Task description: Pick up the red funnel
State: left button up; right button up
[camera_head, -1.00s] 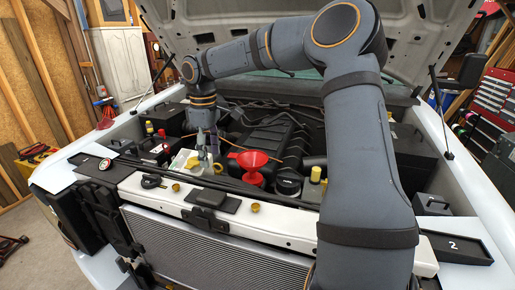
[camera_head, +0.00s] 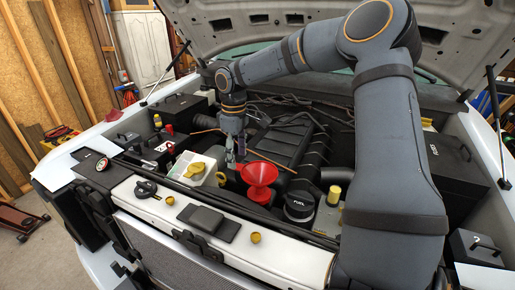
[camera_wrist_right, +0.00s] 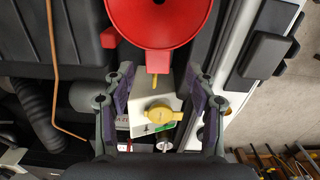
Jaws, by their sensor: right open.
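The red funnel (camera_head: 259,174) stands upright in the engine bay, wide mouth up, behind the front crossmember. In the right wrist view its round bowl (camera_wrist_right: 158,20) fills the top edge, partly cut off, with a red tab pointing down between the fingertips. My right gripper (camera_head: 235,157) hangs from above just left of the funnel in the head view. In the right wrist view the gripper (camera_wrist_right: 161,82) is open, fingers on either side of the tab's end, holding nothing. Whether it touches the tab cannot be told. My left gripper is not in view.
The black engine cover (camera_head: 281,140) is behind.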

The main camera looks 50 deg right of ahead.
jog(key=shift+w+d+f+p, duration=0.1)
jog(key=shift+d+f+p, duration=0.1)
jog(key=shift+f+p, duration=0.35)
jog(key=shift+w+d+f+p, duration=0.1)
jog(key=shift+d+f+p, duration=0.05)
jog(key=shift+f+p, duration=0.35)
jog(key=shift+a+f+p, duration=0.2)
jog(key=shift+f+p, duration=0.1)
jog(key=shift+f, duration=0.3)
jog(key=shift+a+f+p, duration=0.2)
jog(key=shift+f+p, duration=0.05)
jog(key=shift+f, duration=0.7)
jog(key=shift+w+d+f, duration=0.1)
jog(key=shift+d+f, duration=0.05)
jog(key=shift+f, duration=0.05)
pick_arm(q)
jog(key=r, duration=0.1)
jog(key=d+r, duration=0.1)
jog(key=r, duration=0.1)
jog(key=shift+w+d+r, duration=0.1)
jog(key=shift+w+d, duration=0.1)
pick_arm(e)
grip_shut()
